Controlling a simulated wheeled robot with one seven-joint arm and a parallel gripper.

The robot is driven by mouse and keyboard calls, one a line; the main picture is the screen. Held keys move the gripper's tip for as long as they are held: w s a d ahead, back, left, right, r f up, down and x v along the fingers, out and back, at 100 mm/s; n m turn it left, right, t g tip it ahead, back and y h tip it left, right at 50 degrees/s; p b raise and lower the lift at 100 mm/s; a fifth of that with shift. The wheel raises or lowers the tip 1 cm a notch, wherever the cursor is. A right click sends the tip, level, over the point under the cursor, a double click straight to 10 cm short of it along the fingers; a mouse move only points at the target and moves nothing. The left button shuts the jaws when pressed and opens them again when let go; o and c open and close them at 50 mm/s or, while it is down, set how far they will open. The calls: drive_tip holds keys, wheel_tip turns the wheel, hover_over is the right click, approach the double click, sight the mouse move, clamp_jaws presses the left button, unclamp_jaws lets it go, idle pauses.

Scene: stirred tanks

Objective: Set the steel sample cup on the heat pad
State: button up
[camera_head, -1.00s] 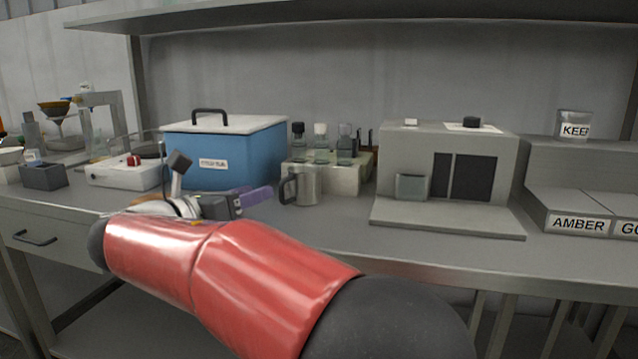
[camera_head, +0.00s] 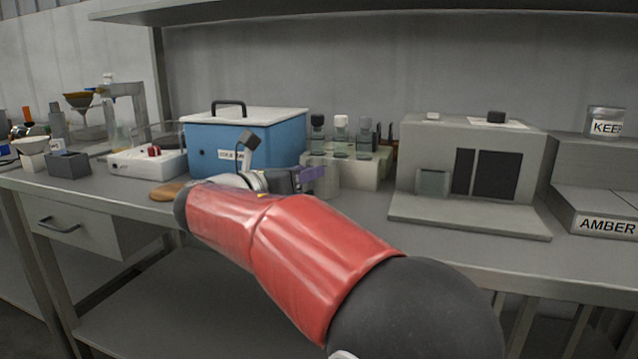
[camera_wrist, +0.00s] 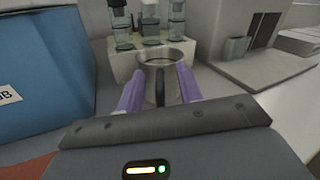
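The steel sample cup (camera_wrist: 160,61) stands upright on the bench in the wrist view, its dark handle facing me. In the head view the cup (camera_head: 327,180) is partly hidden behind my gripper. My gripper (camera_wrist: 161,83) has one purple finger on each side of the cup, open around it; whether the fingers touch its wall I cannot tell. In the head view my gripper (camera_head: 314,174) reaches the cup from the left. A flat round brown pad (camera_head: 167,191), possibly the heat pad, lies near the bench's front edge, left of my arm.
A blue lidded tub (camera_head: 245,140) stands left of the cup. A pale rack (camera_head: 347,171) with several bottles is right behind it. A grey device (camera_head: 470,165) stands to the right. A white unit with a red knob (camera_head: 148,160) is behind the brown pad.

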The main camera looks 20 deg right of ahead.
clamp_jaws()
